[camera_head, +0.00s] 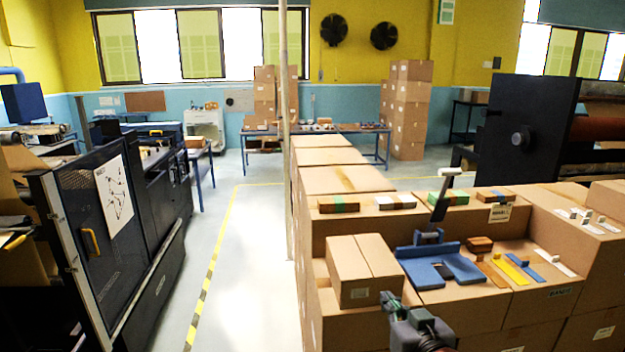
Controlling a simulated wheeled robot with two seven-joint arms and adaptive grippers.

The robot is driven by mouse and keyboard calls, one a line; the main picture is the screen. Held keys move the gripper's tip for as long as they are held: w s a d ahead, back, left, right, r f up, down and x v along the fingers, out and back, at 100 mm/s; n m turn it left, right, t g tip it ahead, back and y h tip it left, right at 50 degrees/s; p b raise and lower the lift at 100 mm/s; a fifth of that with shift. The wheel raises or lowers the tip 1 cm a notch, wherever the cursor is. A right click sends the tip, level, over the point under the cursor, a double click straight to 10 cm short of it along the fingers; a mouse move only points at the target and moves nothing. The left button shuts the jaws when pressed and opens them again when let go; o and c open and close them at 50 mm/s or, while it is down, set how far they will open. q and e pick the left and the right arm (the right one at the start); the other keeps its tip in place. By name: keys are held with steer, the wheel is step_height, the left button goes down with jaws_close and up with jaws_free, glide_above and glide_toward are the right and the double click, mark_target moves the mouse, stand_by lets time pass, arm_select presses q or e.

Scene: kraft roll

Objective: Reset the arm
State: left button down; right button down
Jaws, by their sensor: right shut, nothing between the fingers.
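My right gripper (388,297) shows at the bottom, right of centre, with its dark arm behind it. Its fingers are shut with nothing held between them. It is in front of the stacked cardboard boxes, just right of a small closed box (362,273). A blue fixture (441,268) with an upright lever lies on the boxes beyond the gripper, apart from it. My left gripper is not in this view.
Small brown block (480,244), yellow strip (511,270) and other strips lie right of the fixture. Several small packs line the higher box ledge behind. A dark machine (110,220) stands left. The floor aisle (247,260) between is clear.

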steer(key=s+d+f+g, duration=0.2)
steer(key=d+f, duration=0.1)
steer(key=f, duration=0.8)
steer(key=s+d+f+g+h, duration=0.1)
steer(key=s+d+f+g, duration=0.15)
steer(key=f, duration=0.85)
steer(key=s+d+f+g, duration=0.1)
steer(key=s+d+f, duration=0.25)
steer(key=f, duration=0.75)
steer(key=s+d+f+m+g+h, duration=0.1)
steer(key=s+d+f+g, duration=0.3)
steer(key=s+f, duration=0.8)
steer(key=s+d+f+g+h, duration=0.15)
steer(key=s+d+f, duration=0.45)
steer(key=s+f, duration=0.7)
steer(key=s+a+f+g+y, duration=0.1)
steer(key=s+f, duration=0.2)
steer(key=f, duration=1.1)
steer(key=s+f+g, duration=0.1)
steer(key=s+f, duration=0.1)
steer(key=f, duration=1.2)
steer(key=s+f+n+g, duration=0.1)
steer(key=s+f, duration=1.4)
steer(key=s, duration=0.3)
steer(key=shift+s+a+f, duration=0.2)
steer(key=shift+s+a, duration=0.05)
steer(key=shift+s, duration=0.15)
